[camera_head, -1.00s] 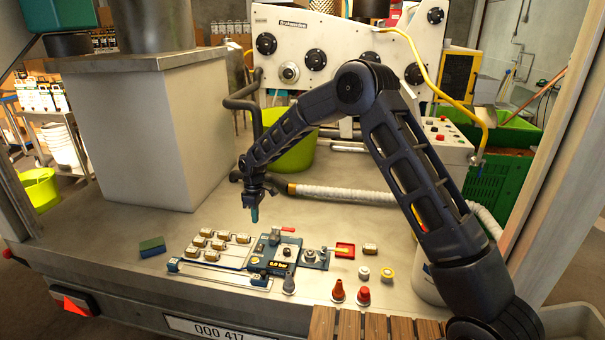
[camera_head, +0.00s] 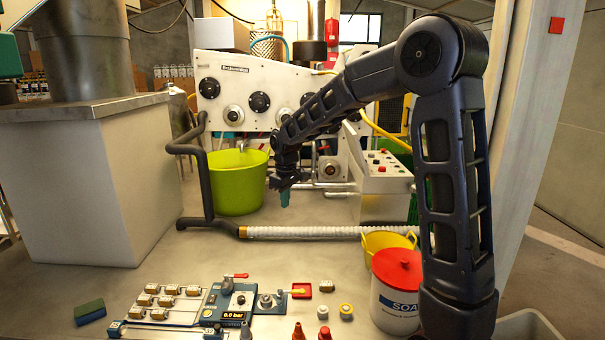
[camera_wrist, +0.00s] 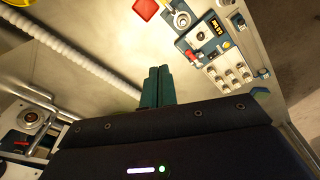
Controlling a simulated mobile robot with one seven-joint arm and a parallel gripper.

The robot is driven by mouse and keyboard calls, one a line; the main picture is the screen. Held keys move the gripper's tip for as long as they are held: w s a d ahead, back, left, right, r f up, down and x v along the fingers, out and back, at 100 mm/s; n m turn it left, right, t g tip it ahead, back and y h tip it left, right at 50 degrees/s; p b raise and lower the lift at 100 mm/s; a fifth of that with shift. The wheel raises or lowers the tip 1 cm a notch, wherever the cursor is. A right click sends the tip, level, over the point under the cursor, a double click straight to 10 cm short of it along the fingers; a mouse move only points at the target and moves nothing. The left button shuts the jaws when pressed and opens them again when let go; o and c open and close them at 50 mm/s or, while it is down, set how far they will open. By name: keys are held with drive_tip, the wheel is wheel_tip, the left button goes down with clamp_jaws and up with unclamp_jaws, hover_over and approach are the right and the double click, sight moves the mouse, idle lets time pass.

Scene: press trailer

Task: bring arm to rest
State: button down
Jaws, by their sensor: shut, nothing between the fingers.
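My gripper (camera_head: 284,198) hangs from my dark arm in the head view, fingers pointing down, in the air above the trailer floor (camera_head: 300,262). It is in front of and right of the green tub. In the wrist view its teal fingers (camera_wrist: 156,88) are together with nothing between them. My arm is bent, its elbow raised at the upper right of the head view. The gripper touches nothing that I can see.
The blue press device (camera_head: 228,303), small blocks (camera_head: 165,300) and a green sponge (camera_head: 89,311) lie low in front. A green tub (camera_head: 238,182), white hose (camera_head: 315,232), control box (camera_head: 382,180) and red-lidded bucket (camera_head: 397,295) stand around. The middle floor is clear.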

drive_tip(key=s+d+r+m+t, duration=0.1)
drive_tip(key=s+d+r+m, duration=0.3)
drive_tip(key=d, duration=0.6)
drive_tip(key=s+d+r+m+t, duration=0.1)
drive_tip(key=s+d+r, duration=0.45)
drive_tip(key=d, duration=0.55)
drive_tip(key=s+d+f+m+t, duration=0.1)
drive_tip(key=s+d+m, duration=0.5)
drive_tip(key=s+d, duration=0.6)
drive_tip(key=s, duration=0.4)
drive_tip(key=shift+s+d+f+t+h, duration=0.25)
drive_tip(key=shift+d+f+t+h, duration=0.05)
drive_tip(key=shift+d+f, duration=0.1)
